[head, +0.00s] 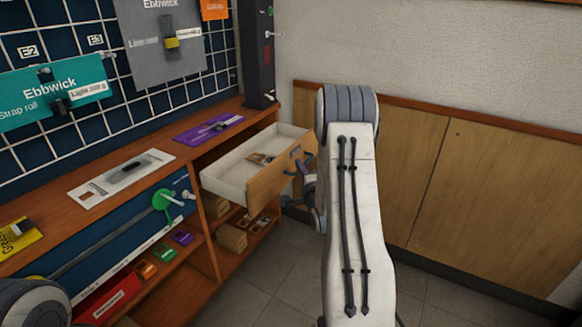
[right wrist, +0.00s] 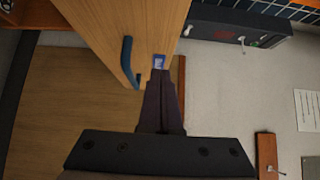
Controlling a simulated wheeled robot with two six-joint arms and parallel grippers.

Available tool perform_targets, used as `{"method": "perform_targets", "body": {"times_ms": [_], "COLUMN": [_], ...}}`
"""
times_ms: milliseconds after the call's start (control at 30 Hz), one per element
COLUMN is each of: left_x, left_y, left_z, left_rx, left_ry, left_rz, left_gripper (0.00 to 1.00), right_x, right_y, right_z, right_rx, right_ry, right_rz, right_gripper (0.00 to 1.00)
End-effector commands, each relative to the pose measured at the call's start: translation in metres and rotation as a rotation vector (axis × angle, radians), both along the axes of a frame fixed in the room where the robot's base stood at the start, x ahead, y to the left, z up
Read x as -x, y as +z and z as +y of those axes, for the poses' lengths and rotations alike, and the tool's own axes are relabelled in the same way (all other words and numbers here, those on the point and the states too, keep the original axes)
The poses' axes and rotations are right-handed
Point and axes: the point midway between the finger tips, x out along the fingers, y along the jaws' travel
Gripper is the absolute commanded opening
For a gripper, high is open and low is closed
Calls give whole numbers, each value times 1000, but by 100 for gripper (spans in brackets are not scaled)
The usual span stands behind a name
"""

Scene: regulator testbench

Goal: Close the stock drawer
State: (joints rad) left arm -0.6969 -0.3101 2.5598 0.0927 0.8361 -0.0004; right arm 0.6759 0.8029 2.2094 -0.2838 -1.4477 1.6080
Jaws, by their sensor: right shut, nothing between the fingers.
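The stock drawer (head: 263,185) stands pulled out of the bench, with a white inside and a wooden front. A small brown item (head: 259,158) lies in it. In the right wrist view, the drawer's wooden front (right wrist: 100,22) carries a dark blue handle (right wrist: 127,62) and a small blue-and-white label (right wrist: 158,61). My right gripper (right wrist: 161,82) is shut and empty, its fingertips just right of the handle and close to the label. Whether they touch the front I cannot tell. In the head view, my right arm partly hides this gripper. My left gripper is out of view.
The bench top (head: 110,160) holds a purple card (head: 208,129) and a white tray (head: 122,174). Shelves below hold small boxes (head: 232,237) and a red bin (head: 106,300). Wood panelling (head: 480,200) lines the wall at right. Floor (head: 262,288) before the drawer looks clear.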

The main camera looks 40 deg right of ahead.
Motion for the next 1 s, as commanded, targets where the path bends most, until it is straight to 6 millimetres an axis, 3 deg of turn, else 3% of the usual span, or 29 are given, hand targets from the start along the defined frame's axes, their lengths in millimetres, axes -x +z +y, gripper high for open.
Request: {"method": "perform_targets", "body": {"times_ms": [200, 767, 1000], "left_x": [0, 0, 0], "left_y": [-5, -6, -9], "left_z": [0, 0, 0], "left_rx": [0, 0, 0], "left_ry": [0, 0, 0], "left_rz": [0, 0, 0], "left_gripper": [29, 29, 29], "right_x": [-23, -30, -58], "right_y": [-1, 0, -1], "right_z": [11, 14, 27], "right_rx": [1, 1, 1], "right_ry": [4, 2, 6], "right_rz": [0, 0, 0], "right_gripper": [0, 0, 0]}}
